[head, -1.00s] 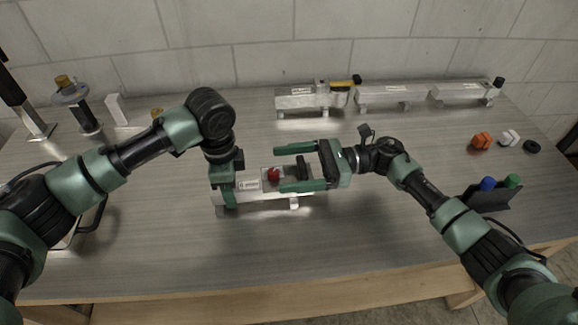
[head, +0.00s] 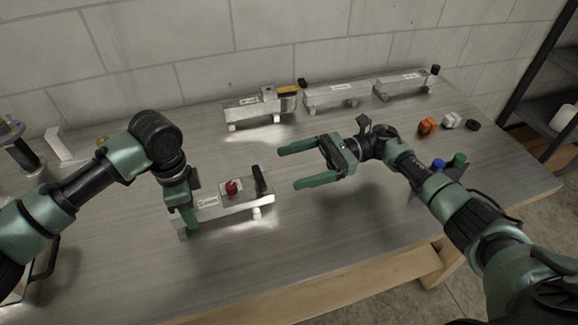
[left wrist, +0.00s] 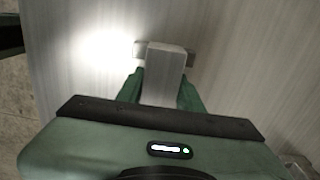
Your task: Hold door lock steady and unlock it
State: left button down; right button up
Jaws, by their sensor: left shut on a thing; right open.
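The door lock (head: 237,206) is a silver aluminium block on small feet, with a white label, a red knob (head: 231,188) and an upright black handle (head: 259,180) near its right end. My left gripper (head: 187,214) is shut on the lock's left end. In the left wrist view, the left gripper's green fingers (left wrist: 162,96) sit on both sides of the silver block (left wrist: 166,62). My right gripper (head: 290,168) is open and empty, to the right of the black handle and apart from it.
Similar aluminium blocks stand along the back, one with a yellow-and-black part (head: 288,90). Orange (head: 427,126), white and black small parts lie at the right. A dark holder with a blue knob (head: 438,164) and a green knob is near my right arm.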

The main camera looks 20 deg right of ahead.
pick_arm(q)
jog(key=c, duration=0.8)
grip_release()
jog(key=shift+c, duration=0.2)
